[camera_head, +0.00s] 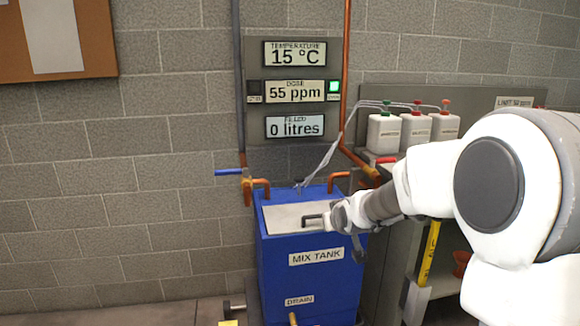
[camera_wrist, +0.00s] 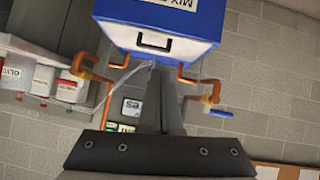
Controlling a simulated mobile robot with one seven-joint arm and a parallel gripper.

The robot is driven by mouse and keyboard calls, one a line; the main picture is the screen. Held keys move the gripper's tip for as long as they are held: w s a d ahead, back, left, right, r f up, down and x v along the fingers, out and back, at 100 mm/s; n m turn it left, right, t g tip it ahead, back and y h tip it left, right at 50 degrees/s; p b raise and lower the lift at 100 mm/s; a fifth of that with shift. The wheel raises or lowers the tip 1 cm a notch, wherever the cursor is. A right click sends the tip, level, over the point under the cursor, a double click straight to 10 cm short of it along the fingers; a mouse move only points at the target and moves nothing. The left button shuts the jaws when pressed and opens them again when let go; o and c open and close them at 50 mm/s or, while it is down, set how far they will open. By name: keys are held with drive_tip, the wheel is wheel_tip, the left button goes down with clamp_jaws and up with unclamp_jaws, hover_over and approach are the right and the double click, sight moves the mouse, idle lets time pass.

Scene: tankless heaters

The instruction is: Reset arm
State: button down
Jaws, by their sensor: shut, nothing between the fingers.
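My arm (camera_head: 490,185) reaches in from the right in the head view, with its small grey end at the right part of the blue mix tank (camera_head: 300,272). My gripper (camera_wrist: 155,72) shows in the wrist view as two long grey fingers lying together, shut and empty. The tank also shows in the wrist view (camera_wrist: 190,22), upside down, with its grey lid (camera_wrist: 150,42) and black handle beyond the fingertips. In the head view the lid (camera_head: 285,217) is on the tank, and my arm's end covers part of its right side.
A display panel (camera_head: 294,90) on the wall reads 15 °C, 55 ppm and 0 litres, with a green light lit. Copper pipes (camera_head: 345,80) and a blue-handled valve (camera_head: 229,172) flank the tank. Several white bottles (camera_head: 383,133) stand at right.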

drive_tip(key=s+d+r+m+g+h, duration=0.1)
drive_tip(key=s+r+g, duration=0.15)
drive_tip(key=s, duration=0.75)
drive_tip(key=s+d+r+m+g, duration=0.15)
drive_tip(key=s+r, duration=0.25)
drive_tip(key=s, duration=0.6)
drive_tip(key=s+d+f+g, duration=0.1)
drive_tip(key=s+f, duration=0.2)
drive_tip(key=s, duration=1.5)
wheel_tip(320, 180, up, 26)
drive_tip(key=p, duration=2.6)
drive_tip(key=shift+r+g, duration=0.15)
drive_tip(key=shift+g, duration=0.15)
drive_tip(key=shift+d+m, duration=0.1)
drive_tip(key=shift+m, duration=0.15)
